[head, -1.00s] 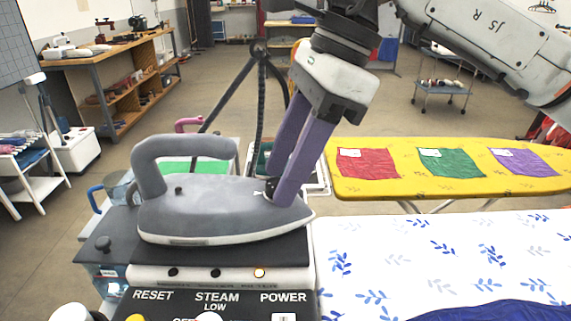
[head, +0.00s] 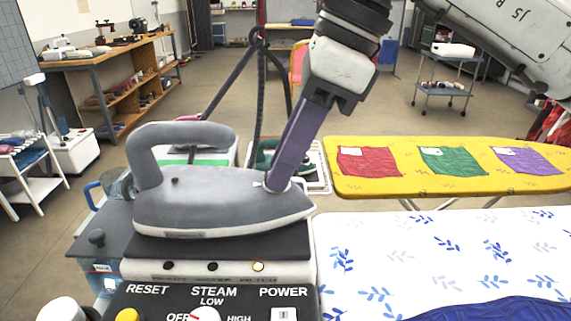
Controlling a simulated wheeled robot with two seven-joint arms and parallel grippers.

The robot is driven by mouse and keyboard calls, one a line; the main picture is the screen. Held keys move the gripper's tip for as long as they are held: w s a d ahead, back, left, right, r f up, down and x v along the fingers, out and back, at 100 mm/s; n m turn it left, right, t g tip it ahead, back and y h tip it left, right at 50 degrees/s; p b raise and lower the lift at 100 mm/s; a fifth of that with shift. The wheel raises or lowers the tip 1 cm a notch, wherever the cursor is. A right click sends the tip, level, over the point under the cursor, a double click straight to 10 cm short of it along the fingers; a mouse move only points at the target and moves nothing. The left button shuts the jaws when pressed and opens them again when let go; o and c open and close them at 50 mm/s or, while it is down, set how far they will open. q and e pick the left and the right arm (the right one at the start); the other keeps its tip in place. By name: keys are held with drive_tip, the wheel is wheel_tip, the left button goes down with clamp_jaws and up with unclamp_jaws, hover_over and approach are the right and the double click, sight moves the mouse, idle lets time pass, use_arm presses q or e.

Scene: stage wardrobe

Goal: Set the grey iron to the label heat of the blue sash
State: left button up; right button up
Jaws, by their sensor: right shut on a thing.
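The grey iron (head: 215,203) rests on the black top of a steam station (head: 215,265), its tip to the right. My right gripper (head: 276,184) comes down from above and is shut on a small dial at the front of the iron's upper body. The fingers hide the dial, so its setting cannot be read. A blue cloth, likely the blue sash (head: 500,311), lies on the white leaf-print board at the lower right, cut off by the picture edge. No label shows on its visible part. My left gripper is not in view.
The station's panel has RESET, STEAM and POWER controls, with an amber light (head: 258,267) lit. A yellow board (head: 440,185) behind carries red, green and purple cloths with white labels. A workbench (head: 110,62) stands at the back left.

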drive_tip(key=m+b, duration=0.1)
drive_tip(key=m+t+b, duration=0.1)
drive_tip(key=shift+s+f+m, duration=0.15)
drive_tip(key=shift+s+m, duration=0.05)
drive_tip(key=shift+m, duration=0.2)
drive_tip(key=shift+a+m+t+h+b, duration=0.1)
drive_tip(key=shift+m+t+h+b, duration=0.3)
drive_tip(key=shift+m, duration=0.5)
drive_tip(key=shift+s+m+t+b, duration=0.15)
drive_tip(key=shift+m+t+b, duration=0.15)
drive_tip(key=shift+m+b, duration=0.6)
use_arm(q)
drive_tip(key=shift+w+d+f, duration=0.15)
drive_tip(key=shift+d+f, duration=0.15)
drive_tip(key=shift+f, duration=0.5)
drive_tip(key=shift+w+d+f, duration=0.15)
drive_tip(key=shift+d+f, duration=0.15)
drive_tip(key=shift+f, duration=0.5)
use_arm(e)
drive_tip(key=shift+a+m+t+h, duration=0.1)
drive_tip(key=shift+m+t+h, duration=0.2)
drive_tip(key=shift+m, duration=0.8)
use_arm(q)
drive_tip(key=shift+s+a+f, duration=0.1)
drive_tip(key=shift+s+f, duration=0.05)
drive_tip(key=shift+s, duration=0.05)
use_arm(e)
drive_tip(key=shift+r, duration=0.2)
